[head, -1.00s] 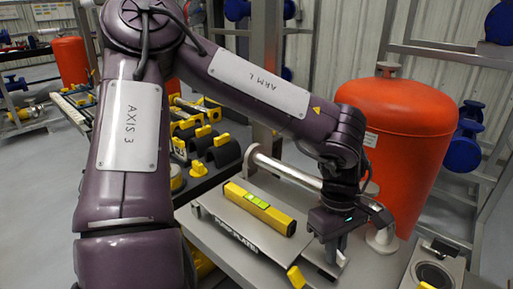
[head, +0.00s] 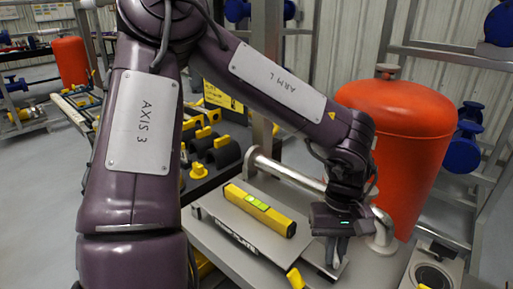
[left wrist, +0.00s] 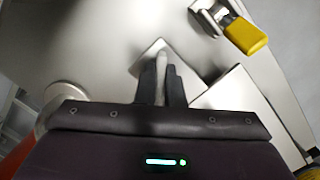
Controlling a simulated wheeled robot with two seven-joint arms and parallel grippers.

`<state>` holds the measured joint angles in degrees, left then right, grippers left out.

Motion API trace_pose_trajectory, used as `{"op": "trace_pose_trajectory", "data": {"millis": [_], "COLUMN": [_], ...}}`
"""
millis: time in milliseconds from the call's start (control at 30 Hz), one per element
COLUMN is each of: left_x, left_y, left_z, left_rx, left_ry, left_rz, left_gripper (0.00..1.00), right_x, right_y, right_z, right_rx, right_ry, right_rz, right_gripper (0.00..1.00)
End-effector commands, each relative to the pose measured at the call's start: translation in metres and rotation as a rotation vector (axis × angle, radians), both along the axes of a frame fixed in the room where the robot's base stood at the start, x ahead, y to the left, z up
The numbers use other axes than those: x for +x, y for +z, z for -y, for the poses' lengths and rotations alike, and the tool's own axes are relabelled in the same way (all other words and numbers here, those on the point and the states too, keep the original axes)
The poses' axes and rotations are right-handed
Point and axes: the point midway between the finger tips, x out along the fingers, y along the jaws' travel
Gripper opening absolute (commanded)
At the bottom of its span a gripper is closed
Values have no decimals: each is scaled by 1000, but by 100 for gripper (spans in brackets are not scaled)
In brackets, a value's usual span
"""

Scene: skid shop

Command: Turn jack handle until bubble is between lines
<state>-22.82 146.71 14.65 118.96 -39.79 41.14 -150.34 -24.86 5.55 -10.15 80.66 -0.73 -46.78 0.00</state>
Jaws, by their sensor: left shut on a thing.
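A yellow spirit level (head: 272,217) with a green vial (head: 256,202) lies on the pump plate (head: 222,226). The bubble and its lines are too small to tell. My left gripper (head: 337,262) points down at the plate's right end. In the left wrist view its fingers (left wrist: 163,80) are shut on a slim pale metal piece (left wrist: 161,86), which looks like the jack handle. My right gripper is out of view.
A yellow-ended lever (head: 295,278) stands at the plate's front; its yellow end also shows in the left wrist view (left wrist: 246,36). A metal pipe (head: 290,174) runs behind the plate. A red tank (head: 398,150) stands behind my left gripper. Black holders (head: 225,152) stand left.

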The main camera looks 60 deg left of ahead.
Motion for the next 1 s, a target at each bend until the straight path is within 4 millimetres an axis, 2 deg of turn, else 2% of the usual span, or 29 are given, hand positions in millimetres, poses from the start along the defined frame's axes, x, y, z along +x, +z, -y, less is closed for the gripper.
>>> {"op": "trace_pose_trajectory", "data": {"millis": [100,433,567,600,733,1000], "left_x": [-2,-2,-2,-2,-2,-1], "left_y": [-1,-1,0,-2,-1,0], "left_z": [0,0,0,0,0,0], "left_rx": [-1,-1,-2,-1,-2,0], "left_ry": [-89,-118,-208,-209,-207,-206], "left_rz": [-8,-7,-8,-8,-6,-2], "left_gripper": [0,0,0,12,29,30], "right_x": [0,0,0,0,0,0], "right_y": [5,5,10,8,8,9], "right_z": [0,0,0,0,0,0], "right_rx": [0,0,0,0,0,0], "right_ry": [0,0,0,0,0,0], "right_rz": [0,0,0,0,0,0], "right_gripper": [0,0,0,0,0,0]}}
